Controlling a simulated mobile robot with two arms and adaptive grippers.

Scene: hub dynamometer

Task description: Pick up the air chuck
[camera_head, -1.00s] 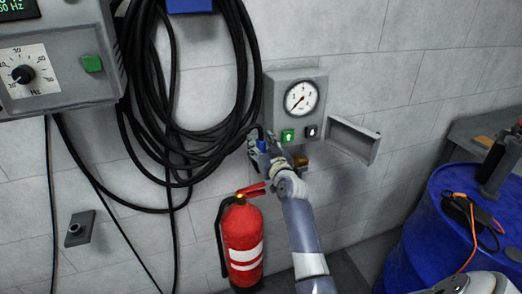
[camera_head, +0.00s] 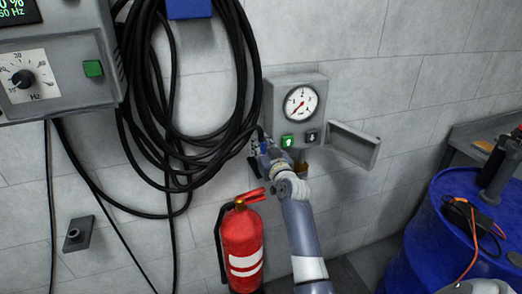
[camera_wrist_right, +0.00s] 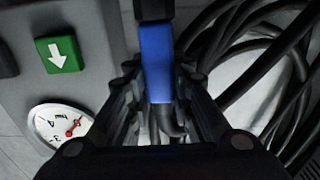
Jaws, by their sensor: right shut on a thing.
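The air chuck (camera_wrist_right: 157,62) shows in the right wrist view as a blue handle with a dark upper end and a black hose at its lower end. My right gripper (camera_wrist_right: 158,88) has its fingers on both sides of the blue handle and is shut on it. In the head view my right gripper (camera_head: 262,147) is at the wall, just below and left of the gauge box (camera_head: 318,88). The chuck is mostly hidden there by the gripper. My left gripper is not in view.
Coiled black hose (camera_head: 141,110) hangs left of my right gripper. A red fire extinguisher (camera_head: 242,240) stands below it. A blue barrel (camera_head: 425,235) with tools on top stands further right.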

